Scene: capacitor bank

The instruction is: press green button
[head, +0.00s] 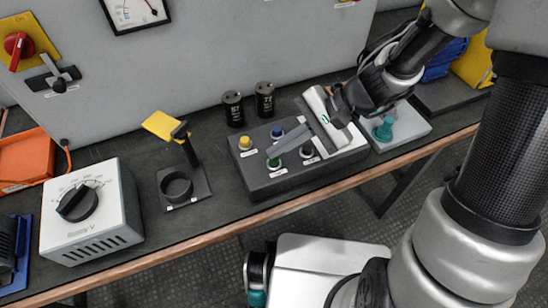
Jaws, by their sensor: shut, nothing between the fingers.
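The green button (274,163) sits on the front row of a grey control box (259,182) on the bench, with a white label below it. My gripper (270,154) reaches in from the upper right; its fingers are shut and empty. The fingertips appear just behind the green button in the head view, close to it or above it. I cannot tell whether they touch it. The button's top does not look fully covered. My white hand body hides part of the box's right side.
A yellow button (245,142), a blue button (277,132) and a black button (306,151) surround the green one. Two black capacitors (233,108) stand behind. A black stand with a ring (177,187) is left, and a teal knob (384,128) right.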

